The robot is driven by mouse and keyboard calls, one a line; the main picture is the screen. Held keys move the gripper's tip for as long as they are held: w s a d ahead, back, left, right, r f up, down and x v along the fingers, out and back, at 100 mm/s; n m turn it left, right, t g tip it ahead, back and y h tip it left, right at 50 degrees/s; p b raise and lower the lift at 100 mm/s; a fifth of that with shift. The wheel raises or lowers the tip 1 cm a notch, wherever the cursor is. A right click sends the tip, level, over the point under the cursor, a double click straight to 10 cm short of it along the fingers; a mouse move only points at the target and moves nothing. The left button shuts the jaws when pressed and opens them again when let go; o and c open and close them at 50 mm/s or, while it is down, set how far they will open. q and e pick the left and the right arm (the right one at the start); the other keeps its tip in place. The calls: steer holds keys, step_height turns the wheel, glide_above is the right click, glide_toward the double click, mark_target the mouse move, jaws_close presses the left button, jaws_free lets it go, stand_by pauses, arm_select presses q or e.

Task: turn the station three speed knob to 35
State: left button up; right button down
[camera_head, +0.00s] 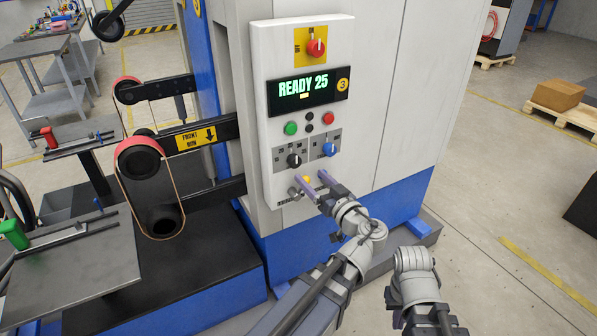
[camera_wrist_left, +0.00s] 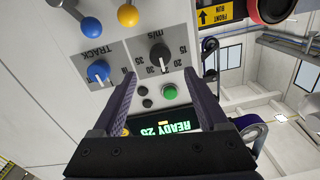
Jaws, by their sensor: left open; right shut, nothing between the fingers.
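The station three panel (camera_head: 262,60) reads READY 25 on its green-lit display (camera_head: 307,88). The black speed knob (camera_head: 294,160), with an m/s scale from 15 to 35, is below it. My left gripper (camera_head: 311,178) is open just in front of the lower panel. In the left wrist view, the knob (camera_wrist_left: 160,57) appears upside down between the spread fingers of the left gripper (camera_wrist_left: 160,76), and I see no contact. My right gripper (camera_head: 421,322) is shut at the bottom edge of the head view, largely cut off, away from the panel.
The blue TRACK knob (camera_head: 329,149) sits close right of the speed knob. Green (camera_head: 291,128) and red (camera_head: 328,118) buttons are above. A yellow ball knob (camera_wrist_left: 127,15) and a blue one (camera_wrist_left: 90,27) stick out below. A belt grinder (camera_head: 140,160) stands left.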

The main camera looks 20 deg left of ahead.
mark_target(297, 163)
arm_select(q)
steer(key=shift+x, duration=3.9)
steer(key=shift+c, duration=0.2)
jaws_close()
